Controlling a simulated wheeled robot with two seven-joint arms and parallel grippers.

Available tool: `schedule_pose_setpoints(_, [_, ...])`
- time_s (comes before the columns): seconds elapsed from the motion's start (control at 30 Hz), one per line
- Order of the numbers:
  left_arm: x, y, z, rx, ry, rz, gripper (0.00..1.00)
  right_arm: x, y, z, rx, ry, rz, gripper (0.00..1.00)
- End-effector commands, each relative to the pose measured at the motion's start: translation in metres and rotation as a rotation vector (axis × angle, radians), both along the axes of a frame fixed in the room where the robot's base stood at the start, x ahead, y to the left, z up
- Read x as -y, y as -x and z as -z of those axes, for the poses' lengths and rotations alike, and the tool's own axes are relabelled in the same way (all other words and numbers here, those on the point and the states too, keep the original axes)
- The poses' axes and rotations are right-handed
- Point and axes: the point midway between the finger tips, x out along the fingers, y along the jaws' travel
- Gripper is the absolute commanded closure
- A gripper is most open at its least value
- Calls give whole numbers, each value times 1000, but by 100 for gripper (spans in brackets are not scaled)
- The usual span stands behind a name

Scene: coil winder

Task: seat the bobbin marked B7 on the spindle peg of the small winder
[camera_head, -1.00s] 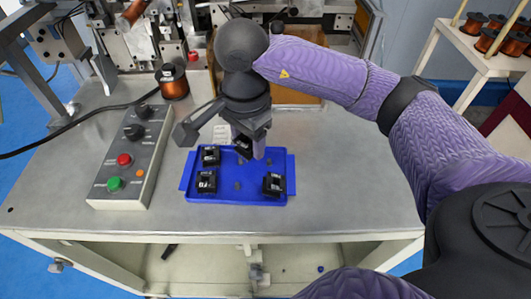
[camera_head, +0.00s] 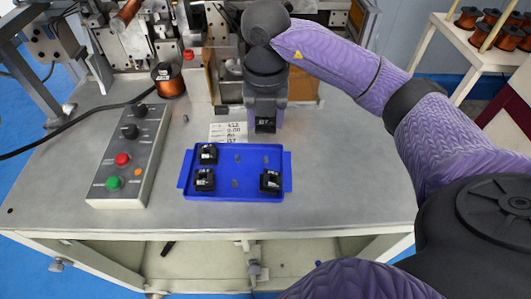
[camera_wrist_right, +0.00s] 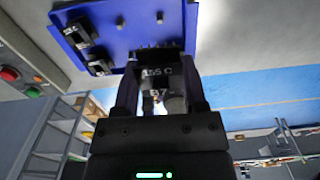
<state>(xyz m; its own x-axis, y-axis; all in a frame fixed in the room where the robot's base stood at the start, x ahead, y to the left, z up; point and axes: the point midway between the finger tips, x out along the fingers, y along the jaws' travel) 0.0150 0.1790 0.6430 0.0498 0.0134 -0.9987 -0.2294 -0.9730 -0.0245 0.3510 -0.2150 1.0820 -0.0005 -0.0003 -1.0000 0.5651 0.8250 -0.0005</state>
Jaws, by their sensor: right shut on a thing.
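The black bobbin marked B7 (camera_head: 265,125) is in my right gripper (camera_head: 265,117), held upright behind the blue tray. In the right wrist view the bobbin (camera_wrist_right: 157,74) sits between the two fingers, its B7 label partly readable. My right gripper is shut on it and points down in front of the winder machinery (camera_head: 233,68). The arm and gripper hide part of that machinery, and I cannot make out the spindle peg. My left gripper is not in view.
The blue tray (camera_head: 238,192) holds three other black bobbins (camera_head: 208,153) and some bare pegs. A written card (camera_head: 226,129) lies behind it. A button box (camera_head: 128,155) is to the left, near a copper spool (camera_head: 170,80). The tabletop on the right is clear.

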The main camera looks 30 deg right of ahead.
Motion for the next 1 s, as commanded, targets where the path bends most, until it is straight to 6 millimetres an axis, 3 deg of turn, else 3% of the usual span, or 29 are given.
schedule_pose_setpoints(0.1, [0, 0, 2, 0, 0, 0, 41, 0, 0, 6, -1, 0, -2, 100])
schedule_pose_setpoints(0.53, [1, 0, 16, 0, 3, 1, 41, 0, 0, 93, -2, 0, -3, 100])
schedule_pose_setpoints(0.97, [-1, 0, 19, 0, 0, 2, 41, 0, 0, 102, 0, 0, -5, 100])
schedule_pose_setpoints(1.0, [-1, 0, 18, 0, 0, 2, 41, 0, 0, 101, 0, 0, -5, 39])
